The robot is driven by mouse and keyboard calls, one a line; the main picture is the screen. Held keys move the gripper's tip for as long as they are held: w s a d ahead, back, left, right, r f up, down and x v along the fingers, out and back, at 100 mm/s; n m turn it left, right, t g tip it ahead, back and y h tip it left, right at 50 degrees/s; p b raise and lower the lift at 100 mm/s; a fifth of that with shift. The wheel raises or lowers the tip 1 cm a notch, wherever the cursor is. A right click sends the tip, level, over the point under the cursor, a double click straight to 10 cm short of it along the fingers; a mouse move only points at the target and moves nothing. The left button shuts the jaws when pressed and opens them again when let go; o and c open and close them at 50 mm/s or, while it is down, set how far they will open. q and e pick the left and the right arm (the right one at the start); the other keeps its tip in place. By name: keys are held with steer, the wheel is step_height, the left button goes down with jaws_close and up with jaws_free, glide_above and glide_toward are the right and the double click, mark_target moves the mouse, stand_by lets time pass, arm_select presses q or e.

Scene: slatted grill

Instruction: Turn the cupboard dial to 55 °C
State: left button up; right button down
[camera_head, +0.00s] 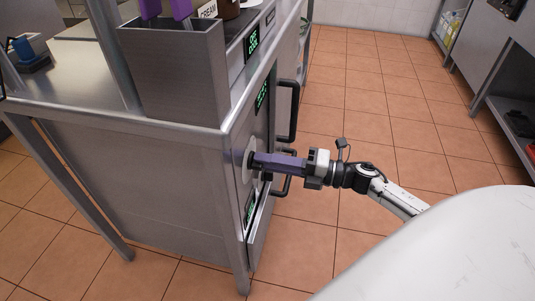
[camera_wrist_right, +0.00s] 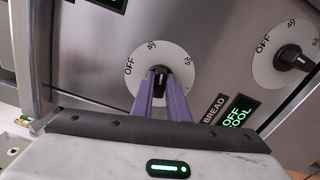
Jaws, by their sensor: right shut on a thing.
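My right gripper (camera_head: 257,162) reaches from the right to the steel cupboard front. Its purple fingers are shut on the dark knob (camera_wrist_right: 159,76) of a round white dial (camera_wrist_right: 175,53). The dial's pale plate (camera_head: 247,167) also shows in the head view. A BREAD label (camera_wrist_right: 214,108) and a green OFF COOL display (camera_wrist_right: 237,117) sit to its right. My left gripper is not in view.
A second dial (camera_wrist_right: 267,55) with a dark knob is to the right in the wrist view. Black handles (camera_head: 293,112) stick out from the front. A metal bin (camera_head: 170,75) with purple things stands on the counter. The tiled floor (camera_head: 365,95) at right is clear.

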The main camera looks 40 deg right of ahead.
arm_select(q)
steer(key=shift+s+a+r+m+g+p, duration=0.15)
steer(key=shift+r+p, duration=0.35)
steer(key=shift+p, duration=0.6)
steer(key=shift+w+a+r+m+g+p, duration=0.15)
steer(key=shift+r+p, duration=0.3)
steer(key=shift+p, duration=0.6)
arm_select(e)
steer(key=shift+d+f+m, duration=0.1)
steer(key=shift+f+m, duration=0.05)
steer(key=shift+m, duration=4.05)
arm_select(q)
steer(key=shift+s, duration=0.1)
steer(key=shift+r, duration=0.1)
arm_select(e)
steer(key=c, duration=1.7)
jaws_free()
steer(key=shift+s, duration=0.1)
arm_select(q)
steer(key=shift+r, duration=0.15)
arm_select(e)
steer(key=v, duration=1)
